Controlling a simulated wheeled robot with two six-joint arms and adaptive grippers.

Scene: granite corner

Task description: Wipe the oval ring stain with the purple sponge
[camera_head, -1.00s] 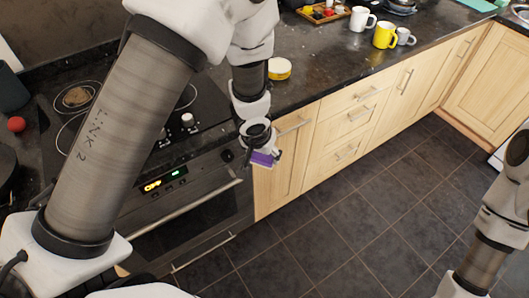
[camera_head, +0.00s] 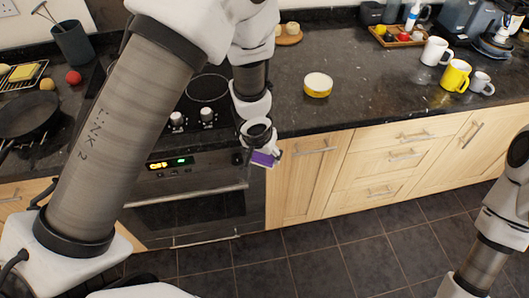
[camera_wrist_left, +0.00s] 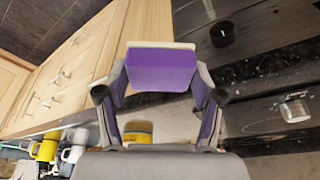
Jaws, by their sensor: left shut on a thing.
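The purple sponge (camera_head: 265,158) is held in my left gripper (camera_head: 261,150), in front of the oven's upper right corner. In the left wrist view the sponge (camera_wrist_left: 160,72), purple with a pale layer along its far edge, sits between the two fingers. My left gripper is shut on it. It is off the dark granite counter (camera_head: 340,105), in front of its edge. I cannot make out a clear oval ring stain; only pale specks show on the counter. My right arm shows at the right edge of the head view, its gripper out of sight.
A white mug (camera_head: 436,51), a yellow mug (camera_head: 455,75) and a grey mug (camera_head: 481,83) stand at right. A tray (camera_head: 399,38) sits behind. A pan (camera_head: 28,114) lies at left. The counter's middle is mostly clear.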

